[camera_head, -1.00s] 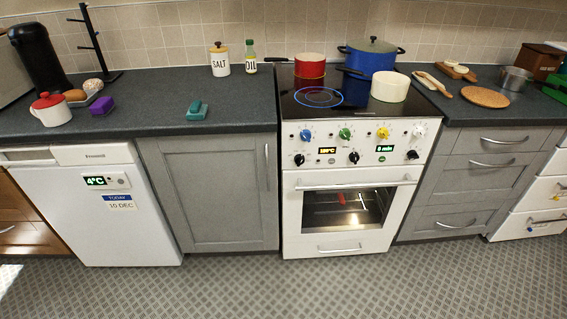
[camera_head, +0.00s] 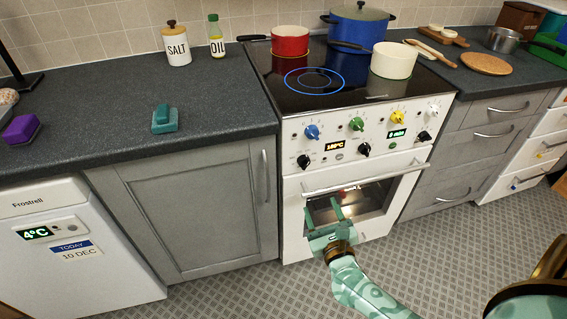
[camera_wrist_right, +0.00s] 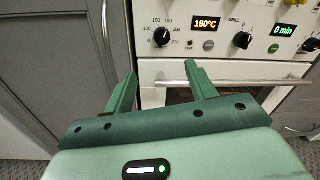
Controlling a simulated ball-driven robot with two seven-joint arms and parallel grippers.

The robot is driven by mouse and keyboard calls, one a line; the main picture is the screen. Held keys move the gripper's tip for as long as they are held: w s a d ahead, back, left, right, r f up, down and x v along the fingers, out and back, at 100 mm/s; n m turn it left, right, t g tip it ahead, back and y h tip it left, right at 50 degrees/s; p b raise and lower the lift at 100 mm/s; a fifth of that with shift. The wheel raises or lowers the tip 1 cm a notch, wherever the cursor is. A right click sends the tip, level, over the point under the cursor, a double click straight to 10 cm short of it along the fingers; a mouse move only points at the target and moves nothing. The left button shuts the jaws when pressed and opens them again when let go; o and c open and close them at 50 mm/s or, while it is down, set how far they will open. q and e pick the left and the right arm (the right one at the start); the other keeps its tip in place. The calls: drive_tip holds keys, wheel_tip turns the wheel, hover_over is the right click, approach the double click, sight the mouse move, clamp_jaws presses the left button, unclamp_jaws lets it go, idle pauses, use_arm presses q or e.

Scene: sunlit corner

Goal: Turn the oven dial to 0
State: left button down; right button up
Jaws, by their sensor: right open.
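The white oven (camera_head: 292,215) stands in the middle of the head view. Its oven dial (camera_head: 304,161) is a black knob at the lower left of the panel. In the right wrist view the dial (camera_wrist_right: 161,36) has a ring of numbers, and the display (camera_wrist_right: 206,23) beside it reads 180°C. My right gripper (camera_head: 323,208) is open and empty in front of the oven door, below the dial and apart from it. In the right wrist view its fingers (camera_wrist_right: 161,72) point up toward the panel, with the dial above the gap. My left gripper is not in view.
The door handle (camera_head: 366,180) sticks out across the oven front. A second black knob (camera_head: 364,149) and coloured hob knobs share the panel. Red (camera_head: 290,40), blue and cream pots stand on the hob. A grey cupboard (camera_head: 190,215) is at the left. The floor in front is clear.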

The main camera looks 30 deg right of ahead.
drive_tip(key=m, duration=0.1)
drive_tip(key=b, duration=0.3)
approach(306, 167)
drive_tip(key=x, duration=0.8)
drive_tip(key=shift+w, duration=0.35)
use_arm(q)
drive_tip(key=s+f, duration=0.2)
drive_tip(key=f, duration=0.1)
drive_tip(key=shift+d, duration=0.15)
use_arm(e)
drive_tip(key=shift+w+d+r, duration=0.15)
drive_tip(key=shift+w+d, duration=0.05)
drive_tip(key=shift+w, duration=0.15)
drive_tip(key=c, duration=1)
